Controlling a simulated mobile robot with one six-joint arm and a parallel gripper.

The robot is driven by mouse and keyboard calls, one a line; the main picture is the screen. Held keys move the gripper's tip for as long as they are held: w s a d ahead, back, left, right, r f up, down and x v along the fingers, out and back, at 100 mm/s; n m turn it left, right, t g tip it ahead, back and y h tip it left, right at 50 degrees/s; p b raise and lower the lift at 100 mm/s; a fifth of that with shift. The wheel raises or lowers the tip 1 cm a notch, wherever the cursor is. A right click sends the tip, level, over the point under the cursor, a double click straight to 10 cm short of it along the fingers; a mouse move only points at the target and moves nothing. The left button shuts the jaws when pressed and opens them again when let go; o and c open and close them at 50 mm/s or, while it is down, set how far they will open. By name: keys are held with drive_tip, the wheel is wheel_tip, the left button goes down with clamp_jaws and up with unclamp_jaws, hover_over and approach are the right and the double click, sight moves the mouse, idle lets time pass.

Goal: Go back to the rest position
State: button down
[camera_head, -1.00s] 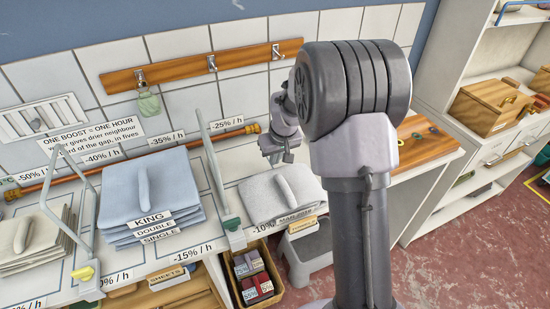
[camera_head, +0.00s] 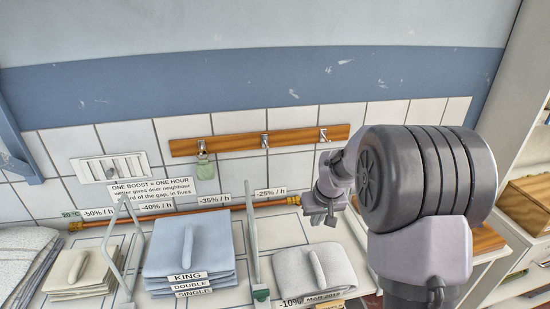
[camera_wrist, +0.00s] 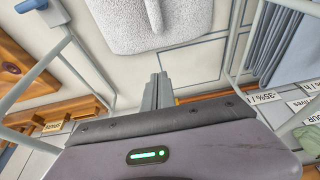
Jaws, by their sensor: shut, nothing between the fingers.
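My gripper (camera_head: 322,218) hangs above the back of the counter, just behind and above the white towel stack (camera_head: 315,270). Its fingers are together with nothing between them. In the wrist view the closed fingers (camera_wrist: 158,90) point toward the counter top, and the white towel (camera_wrist: 150,22) lies beyond them, apart from them. My arm is folded at the right of the head view and hides part of the counter and wall behind it.
A blue linen stack (camera_head: 190,250) labelled KING, DOUBLE and SINGLE stands left of the white stack. Thin upright dividers (camera_head: 254,245) separate the bays. A copper pipe (camera_head: 160,215) runs along the tiled wall. A wooden hook rail (camera_head: 230,145) is above it.

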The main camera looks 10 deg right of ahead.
drive_tip(key=s+a+r+m+b, duration=0.1)
drive_tip(key=s+a+r+b, duration=0.1)
drive_tip(key=s+a+r, duration=0.5)
drive_tip(key=s+a+r+m+t+y+b, duration=0.1)
drive_tip(key=s+a, duration=0.2)
drive_tip(key=s, duration=0.8)
drive_tip(key=s+a+r+m+t+y+b, duration=0.1)
drive_tip(key=s+a+r+m, duration=0.1)
drive_tip(key=s, duration=1)
drive_tip(key=shift+s+a+r+b, duration=0.2)
drive_tip(key=shift+s+a+b, duration=0.1)
drive_tip(key=shift+a, duration=0.55)
